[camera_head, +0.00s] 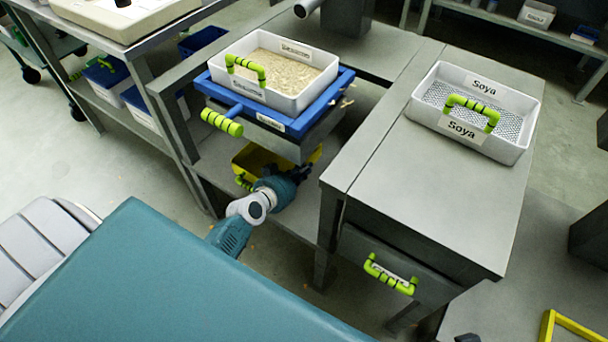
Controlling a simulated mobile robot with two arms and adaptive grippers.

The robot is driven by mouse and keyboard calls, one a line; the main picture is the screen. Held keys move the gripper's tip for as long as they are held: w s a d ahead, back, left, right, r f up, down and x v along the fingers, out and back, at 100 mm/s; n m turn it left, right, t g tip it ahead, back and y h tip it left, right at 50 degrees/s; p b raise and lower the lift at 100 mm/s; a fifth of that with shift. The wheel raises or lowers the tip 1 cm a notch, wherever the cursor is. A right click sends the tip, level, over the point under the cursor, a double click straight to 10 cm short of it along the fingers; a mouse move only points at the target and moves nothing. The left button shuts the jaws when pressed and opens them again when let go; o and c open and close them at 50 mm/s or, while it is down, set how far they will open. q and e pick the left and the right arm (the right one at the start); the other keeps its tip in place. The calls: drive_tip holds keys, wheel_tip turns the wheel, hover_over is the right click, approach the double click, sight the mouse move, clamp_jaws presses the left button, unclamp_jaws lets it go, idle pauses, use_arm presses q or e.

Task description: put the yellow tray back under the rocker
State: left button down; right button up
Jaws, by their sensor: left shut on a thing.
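The yellow tray (251,158) is under the rocker, largely in shadow, with a green handle at its near left side. The rocker (336,95) is a blue frame with a green-gripped lever, and a white tray (303,98) of pale flakes sits in it. My left gripper (290,178) reaches in below the rocker and is shut at the yellow tray's near right side. Its fingertips are hard to make out in the shadow, and the rocker hides the tray's far part. My right gripper does not show clearly.
A white tray labelled Soya (425,117) stands on the grey bench (400,170) at the right. A drawer with a green handle (391,274) is in the bench front. A yellow frame (575,325) shows at the bottom right. Shelves with blue-lidded bins stand at the left.

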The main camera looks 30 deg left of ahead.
use_arm(q)
wheel_tip(320, 180, down, 2)
drive_tip(key=shift+b, duration=0.55)
drive_tip(key=shift+w, duration=0.1)
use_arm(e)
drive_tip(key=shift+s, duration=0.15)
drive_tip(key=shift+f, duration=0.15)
use_arm(q)
drive_tip(key=shift+f, duration=0.15)
drive_tip(key=c, duration=1.9)
unclamp_jaws()
